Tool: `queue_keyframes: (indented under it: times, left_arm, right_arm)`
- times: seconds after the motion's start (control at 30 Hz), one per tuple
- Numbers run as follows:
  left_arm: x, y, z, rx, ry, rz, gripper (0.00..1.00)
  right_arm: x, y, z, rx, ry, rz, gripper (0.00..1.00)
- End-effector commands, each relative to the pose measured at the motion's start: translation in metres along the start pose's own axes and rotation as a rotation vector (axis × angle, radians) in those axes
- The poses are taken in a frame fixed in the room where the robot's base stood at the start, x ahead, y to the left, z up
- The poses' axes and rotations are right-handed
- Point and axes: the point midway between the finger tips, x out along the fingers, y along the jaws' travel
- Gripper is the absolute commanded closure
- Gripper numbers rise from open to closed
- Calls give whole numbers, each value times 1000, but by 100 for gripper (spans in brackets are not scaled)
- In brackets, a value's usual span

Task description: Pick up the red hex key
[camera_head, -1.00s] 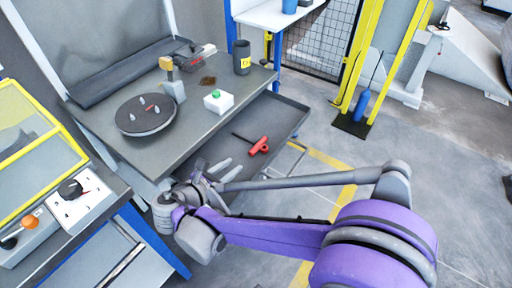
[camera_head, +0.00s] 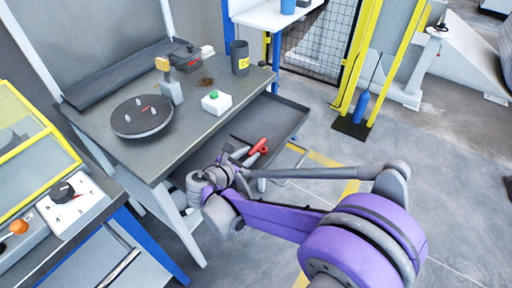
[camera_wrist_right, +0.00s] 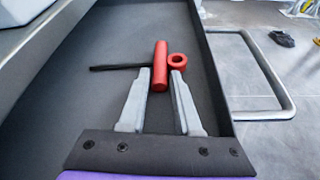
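The red hex key (camera_head: 258,146) lies in the open drawer under the workbench. In the right wrist view its red T-handle (camera_wrist_right: 160,68) and the ring-like end beside it show, with a thin black shaft (camera_wrist_right: 118,67) pointing left. My right gripper (camera_head: 240,153) reaches into the drawer next to the hex key. In the wrist view its two fingers (camera_wrist_right: 160,74) are apart, and the near end of the handle shows between the fingertips. I cannot tell whether the fingers are above the key or level with it. My left gripper is not in view.
The drawer's rim (camera_head: 287,101) surrounds the key, with a handle bar (camera_wrist_right: 285,75) outside it. On the workbench stand a round dark turntable (camera_head: 142,117), a white box with a green button (camera_head: 216,103) and a dark cup (camera_head: 240,57). The drawer floor around the key looks clear.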

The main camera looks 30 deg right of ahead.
Motion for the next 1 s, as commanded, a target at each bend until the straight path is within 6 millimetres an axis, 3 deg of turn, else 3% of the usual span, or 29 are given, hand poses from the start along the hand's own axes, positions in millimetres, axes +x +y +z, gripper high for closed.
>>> queue_keyframes:
  times: [0.1, 0.3, 0.73, 1.0]
  left_arm:
    - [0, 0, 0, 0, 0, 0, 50]
    - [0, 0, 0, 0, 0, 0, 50]
    - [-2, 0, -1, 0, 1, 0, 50]
    - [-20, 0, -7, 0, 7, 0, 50]
  right_arm:
    - [0, 0, 0, 0, 0, 0, 68]
    - [-1, 0, 0, 0, 0, 0, 100]
    - [-2, 0, 4, 0, 0, 0, 100]
    - [-21, 7, 49, 1, -1, 0, 100]
